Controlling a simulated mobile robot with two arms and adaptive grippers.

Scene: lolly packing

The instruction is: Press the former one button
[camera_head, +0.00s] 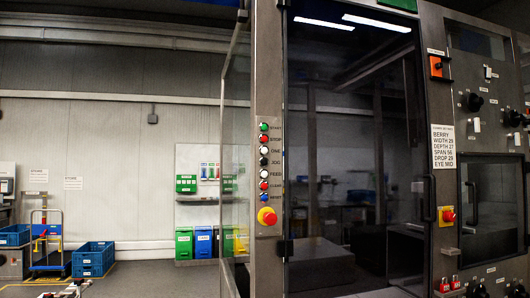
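A column of small buttons runs down the grey metal post left of the machine's dark glass door. The button labelled ONE (264,150) looks pale and is third from the top. Above it are a green START button (264,126) and a red STOP button (264,138). Below it are a black JOG button (264,161), a pale FEED button (264,173), a red CLEAR button (264,185) and a blue RESET button (264,196). No label reading "former" can be made out.
A red emergency stop (267,216) on yellow sits below the buttons. The glass door (345,150) is closed, with a vertical handle (428,198). A panel with black knobs (472,102) is at right. Blue crates (92,259) and bins (203,243) stand at left.

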